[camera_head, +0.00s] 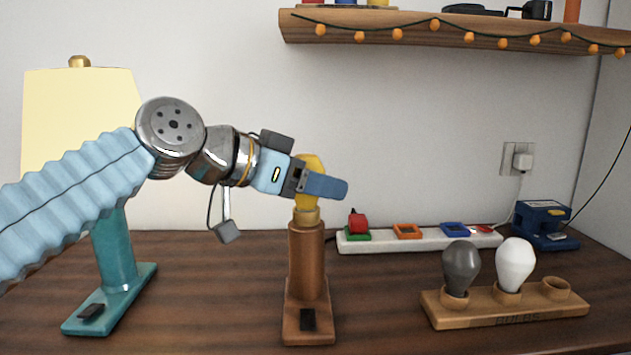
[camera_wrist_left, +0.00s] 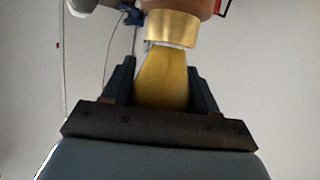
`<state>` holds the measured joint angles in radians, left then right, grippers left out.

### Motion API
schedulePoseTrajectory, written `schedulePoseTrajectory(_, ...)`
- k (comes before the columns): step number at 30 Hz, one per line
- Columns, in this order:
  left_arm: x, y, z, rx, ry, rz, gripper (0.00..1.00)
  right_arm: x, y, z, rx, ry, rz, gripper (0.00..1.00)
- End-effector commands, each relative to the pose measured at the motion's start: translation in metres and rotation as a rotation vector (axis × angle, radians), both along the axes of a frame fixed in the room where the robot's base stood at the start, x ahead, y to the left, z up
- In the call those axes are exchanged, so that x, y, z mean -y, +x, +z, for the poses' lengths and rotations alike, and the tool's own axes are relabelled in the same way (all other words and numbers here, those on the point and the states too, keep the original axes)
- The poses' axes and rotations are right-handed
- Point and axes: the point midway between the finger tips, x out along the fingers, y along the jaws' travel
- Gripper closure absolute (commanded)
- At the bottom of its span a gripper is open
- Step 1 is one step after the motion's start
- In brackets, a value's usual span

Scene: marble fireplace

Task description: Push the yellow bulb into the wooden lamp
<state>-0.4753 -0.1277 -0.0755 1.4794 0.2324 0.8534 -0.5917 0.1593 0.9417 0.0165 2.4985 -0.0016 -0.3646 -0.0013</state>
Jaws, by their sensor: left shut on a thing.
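The wooden lamp (camera_head: 307,262) stands upright on the table in the head view, with a brass-coloured socket (camera_head: 307,215) at its top. The yellow bulb (camera_head: 309,166) is upright over that socket. My left gripper (camera_head: 322,183) comes in from the left and is shut on the bulb, partly hiding it. In the left wrist view, the bulb (camera_wrist_left: 163,80) sits between the two fingers (camera_wrist_left: 162,85), its narrow end at the brass socket (camera_wrist_left: 172,27). I cannot tell how deep it is in the socket. My right gripper is not in view.
A teal lamp (camera_head: 117,255) stands at the left. A wooden bulb holder (camera_head: 525,312) at the right carries a grey bulb (camera_head: 461,266) and a white bulb (camera_head: 515,262); its right hole is empty. A power strip (camera_head: 370,242) lies behind. A shelf (camera_head: 450,37) hangs above.

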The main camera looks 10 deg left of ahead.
Motion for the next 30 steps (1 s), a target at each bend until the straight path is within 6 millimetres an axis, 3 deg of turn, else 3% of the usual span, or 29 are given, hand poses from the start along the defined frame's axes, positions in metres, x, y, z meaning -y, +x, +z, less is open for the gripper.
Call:
schedulePoseTrajectory(26,0.0001,0.0001,-0.0013,-0.001,0.001,0.0,0.71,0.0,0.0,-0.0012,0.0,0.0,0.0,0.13)
schedulePoseTrajectory(27,0.0001,0.0,-0.0014,-0.001,0.001,0.0,0.36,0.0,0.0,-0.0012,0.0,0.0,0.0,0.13)
schedulePoseTrajectory(30,0.0001,0.0001,-0.0013,-0.001,0.001,0.0,0.2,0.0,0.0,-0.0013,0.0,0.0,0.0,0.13)
